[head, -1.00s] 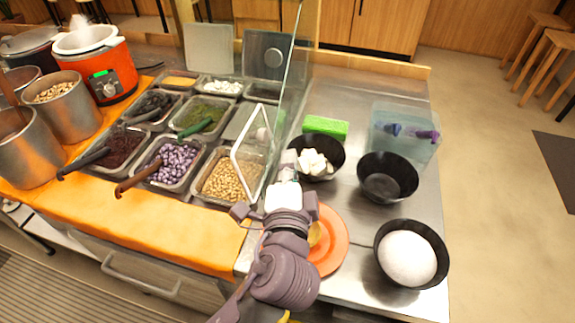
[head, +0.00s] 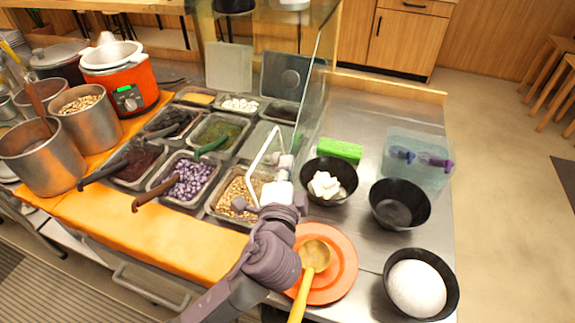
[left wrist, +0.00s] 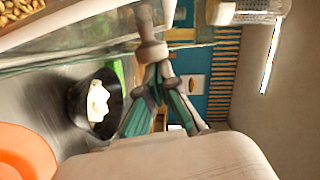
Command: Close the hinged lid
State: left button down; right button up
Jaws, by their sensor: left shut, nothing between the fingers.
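Two lids stand raised behind the bins in the head view: a pale translucent one (head: 228,66) and a darker one with a round mark (head: 282,78). A flat grey cover (head: 262,137) lies over a bin in the right column. A clear panel with a white edge (head: 258,152) slants up beside my left gripper; I cannot tell whether it is a hinged lid. My left gripper (head: 285,165) is shut and empty, above the right edge of the bins. Its fingers also show in the left wrist view (left wrist: 158,70). My right gripper is out of view.
A tall glass pane (head: 312,90) rises right of the bins. Black bowls (head: 400,206), a green block (head: 340,151), and an orange plate (head: 340,265) with a yellow ladle (head: 315,258) stand on the right counter. Ladle handles (head: 155,195) stick out over the bins' front.

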pick_arm(q)
jog(key=shift+a, duration=0.1)
jog(key=w+a+f+n+g+h+p, duration=0.1)
jog(key=w+a+f+n+p, duration=0.1)
jog(key=a+f+n, duration=0.3)
jog(key=w+a+f+n+g+h+p, duration=0.1)
jog(key=w+a+f+n+p, duration=0.2)
jog(key=a, duration=0.8)
jog(key=shift+w+a+f+n+g+h+p, duration=0.35)
jog(key=shift+f+n, duration=0.7)
jog(key=shift+n, duration=1.15)
jog(key=shift+s+f, duration=0.1)
jog(key=shift+s, duration=0.05)
